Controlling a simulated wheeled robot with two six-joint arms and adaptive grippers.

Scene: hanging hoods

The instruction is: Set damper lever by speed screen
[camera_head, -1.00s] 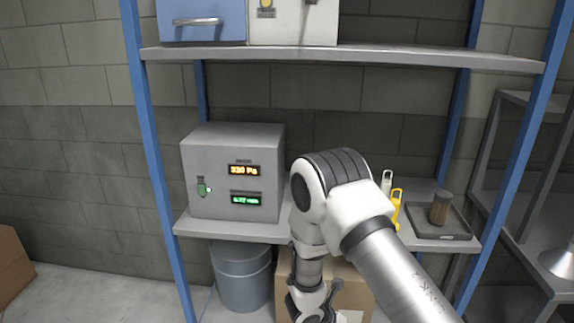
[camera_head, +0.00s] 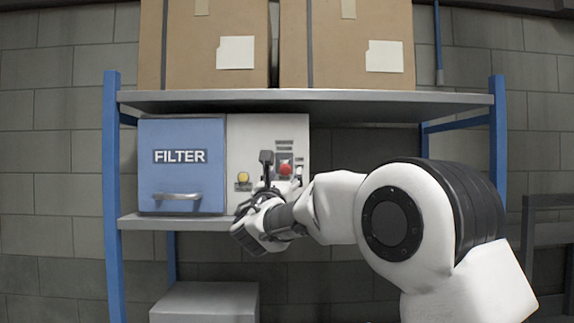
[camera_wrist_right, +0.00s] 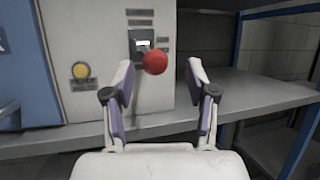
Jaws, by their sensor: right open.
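The damper lever's red ball knob (camera_head: 285,168) stands out from a slotted plate on a white panel (camera_head: 240,150). In the right wrist view, the red knob (camera_wrist_right: 155,62) appears between the fingertips, in front of the dark slot plate (camera_wrist_right: 138,44). My right gripper (camera_head: 256,198) is open before the panel, near the knob; it also shows in the right wrist view (camera_wrist_right: 160,72). I cannot tell whether it touches the knob. The grey box with the speed screen shows only its top (camera_head: 205,300); the screen is out of view. My left gripper is not in view.
A blue filter door (camera_head: 181,158) with a metal handle is left of the panel. A yellow button (camera_wrist_right: 80,70) sits left of the lever. The shelf (camera_wrist_right: 250,90) right of the panel is bare. Cardboard boxes (camera_head: 205,40) stand on the upper shelf (camera_head: 300,100).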

